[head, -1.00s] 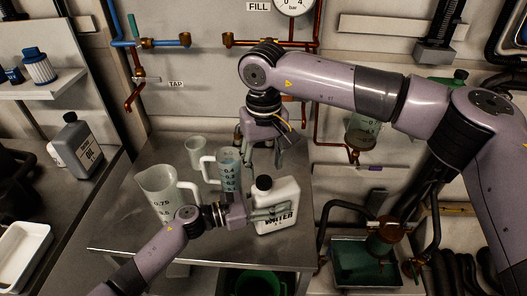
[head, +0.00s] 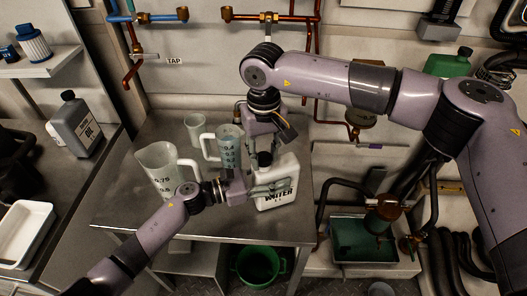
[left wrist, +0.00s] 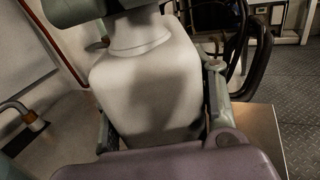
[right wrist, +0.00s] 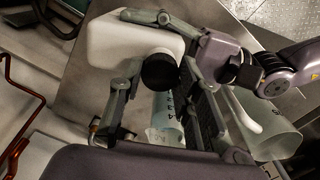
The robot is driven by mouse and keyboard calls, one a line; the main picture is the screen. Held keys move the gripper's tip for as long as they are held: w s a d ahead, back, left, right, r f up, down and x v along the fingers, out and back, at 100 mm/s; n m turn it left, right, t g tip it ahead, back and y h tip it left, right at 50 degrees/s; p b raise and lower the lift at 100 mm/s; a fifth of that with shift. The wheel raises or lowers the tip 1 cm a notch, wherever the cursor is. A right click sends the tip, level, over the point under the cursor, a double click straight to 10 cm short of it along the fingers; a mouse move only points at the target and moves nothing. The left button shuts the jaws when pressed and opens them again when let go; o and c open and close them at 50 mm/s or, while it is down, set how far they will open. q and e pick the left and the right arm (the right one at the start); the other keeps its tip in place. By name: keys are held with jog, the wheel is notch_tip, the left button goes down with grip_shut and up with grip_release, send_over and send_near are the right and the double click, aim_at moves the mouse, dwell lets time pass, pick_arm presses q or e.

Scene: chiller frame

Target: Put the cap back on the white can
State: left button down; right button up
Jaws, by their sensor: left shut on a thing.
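The white can (head: 285,172), lettered WATER, stands upright on the steel table and also shows in the left wrist view (left wrist: 150,85). My left gripper (head: 272,188) is shut on the can's body, with one finger on each side. The black cap (right wrist: 160,71) is at the can's mouth; it also shows in the head view (head: 264,158). I cannot tell whether it is screwed tight. My right gripper (right wrist: 163,80) is above the can, open, its fingers on either side of the cap with small gaps. In the left wrist view the cap is hidden behind a grey-green finger.
A large jug (head: 160,172), a smaller measuring jug (head: 228,146) and a cup (head: 195,128) stand left of the can. Copper pipes (head: 312,70) run along the wall behind. A green bucket (head: 258,264) is below the table.

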grip_shut()
